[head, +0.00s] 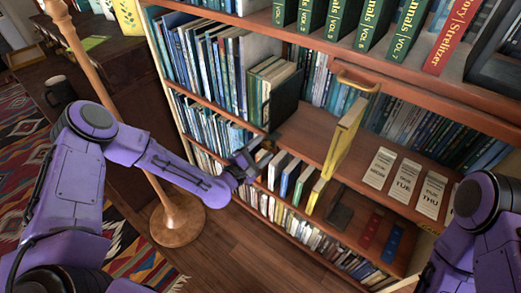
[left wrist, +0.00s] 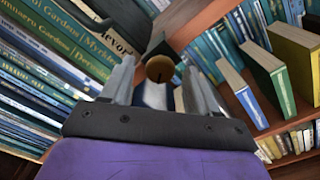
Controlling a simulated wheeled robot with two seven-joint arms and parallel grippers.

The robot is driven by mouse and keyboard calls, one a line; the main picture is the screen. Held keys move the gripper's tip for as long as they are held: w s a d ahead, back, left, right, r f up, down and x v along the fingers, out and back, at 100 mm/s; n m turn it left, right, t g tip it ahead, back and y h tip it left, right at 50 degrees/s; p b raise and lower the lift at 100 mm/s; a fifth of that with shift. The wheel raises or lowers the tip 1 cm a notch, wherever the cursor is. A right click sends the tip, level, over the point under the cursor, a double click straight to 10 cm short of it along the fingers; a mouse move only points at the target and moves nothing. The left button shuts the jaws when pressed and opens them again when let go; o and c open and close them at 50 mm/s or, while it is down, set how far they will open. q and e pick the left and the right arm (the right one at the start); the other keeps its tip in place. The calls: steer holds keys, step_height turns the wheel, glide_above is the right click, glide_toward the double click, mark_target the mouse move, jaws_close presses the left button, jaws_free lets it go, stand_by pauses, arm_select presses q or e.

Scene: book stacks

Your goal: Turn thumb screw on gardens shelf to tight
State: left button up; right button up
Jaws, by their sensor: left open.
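A round brass thumb screw (left wrist: 160,68) shows between the fingers of my left gripper (left wrist: 160,85) in the left wrist view. It has a dark mark on its face. A dark bracket edge is right behind it. In the head view my left gripper (head: 259,157) is at the shelf's front edge, below a dark green upright panel (head: 286,102). The fingers are open on either side of the screw; I cannot tell whether they touch it. Books with "Gardens" on their spines (left wrist: 75,40) stand left of the screw. My right gripper is out of view.
Slim upright books (head: 290,178) stand right of my left gripper. Day cards (head: 404,182) lie on the shelf further right. A wooden pole's round base (head: 177,220) stands on the floor at left.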

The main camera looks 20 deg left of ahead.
arm_select(q)
steer(key=c, duration=1)
steer(key=shift+m, duration=0.3)
steer(key=m+b, duration=0.1)
steer(key=m, duration=0.3)
steer(key=m+b, duration=0.2)
steer(key=m, duration=0.4)
steer(key=shift+f+m, duration=0.1)
steer(key=shift+m, duration=0.2)
steer(key=m+b, duration=0.1)
steer(key=m, duration=0.4)
steer(key=shift+b, duration=0.35)
steer(key=m+b, duration=0.2)
steer(key=m, duration=0.4)
steer(key=shift+s, duration=0.1)
steer(key=shift+m, duration=0.4)
